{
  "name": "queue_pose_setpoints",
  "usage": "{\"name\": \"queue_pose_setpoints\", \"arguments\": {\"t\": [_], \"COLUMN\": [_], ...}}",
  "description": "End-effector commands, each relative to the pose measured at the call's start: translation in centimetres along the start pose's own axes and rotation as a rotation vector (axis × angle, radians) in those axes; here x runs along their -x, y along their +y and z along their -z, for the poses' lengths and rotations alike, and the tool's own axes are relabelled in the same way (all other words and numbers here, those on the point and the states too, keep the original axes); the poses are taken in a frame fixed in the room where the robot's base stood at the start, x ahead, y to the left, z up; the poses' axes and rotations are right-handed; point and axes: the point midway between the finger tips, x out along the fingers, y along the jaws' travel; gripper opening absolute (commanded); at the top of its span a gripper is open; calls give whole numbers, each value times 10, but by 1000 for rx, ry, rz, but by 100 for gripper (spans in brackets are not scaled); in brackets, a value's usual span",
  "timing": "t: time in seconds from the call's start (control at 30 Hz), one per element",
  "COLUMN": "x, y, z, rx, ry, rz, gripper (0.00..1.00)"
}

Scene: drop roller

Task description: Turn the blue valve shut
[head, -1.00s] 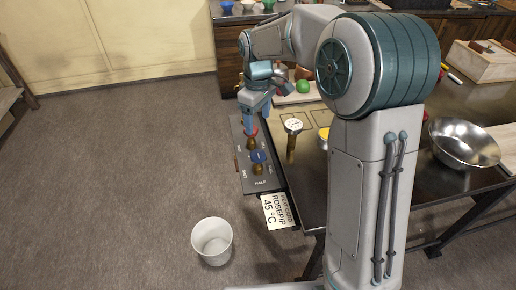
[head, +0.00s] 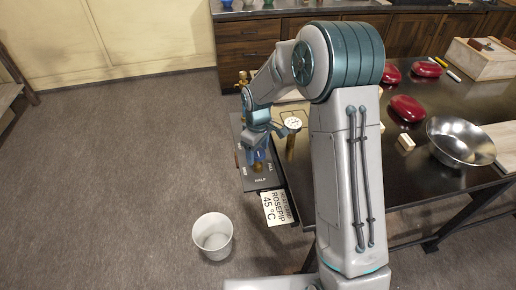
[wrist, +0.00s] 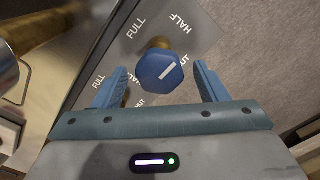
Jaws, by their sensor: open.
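My gripper (wrist: 160,77) is open, one finger on each side of the knob, with visible gaps to both. In the head view my gripper (head: 257,148) is over the panel and mostly hides the knob.
A round white-faced gauge (head: 293,123) stands on a brass post just right of the panel. A card reading ROSEPIP 45 °C (head: 279,208) hangs at the panel's near end. A white bin (head: 212,238) stands on the floor. A metal bowl (head: 460,142) sits on the table.

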Motion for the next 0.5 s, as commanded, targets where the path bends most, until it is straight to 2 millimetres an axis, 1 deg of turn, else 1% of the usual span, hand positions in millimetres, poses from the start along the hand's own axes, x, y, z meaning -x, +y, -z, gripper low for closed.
{"name": "queue_pose_setpoints", "arguments": {"t": [0.17,0.2,0.27,0.3,0.33,0.5], "x": [0,0,0,0,0,0], "y": [0,0,0,0,0,0], "z": [0,0,0,0,0,0], "rx": [0,0,0,0,0,-3], "ry": [0,0,0,0,0,0], "rz": [0,0,0,0,0,0], "gripper": [66,55,38,27,22,22]}}
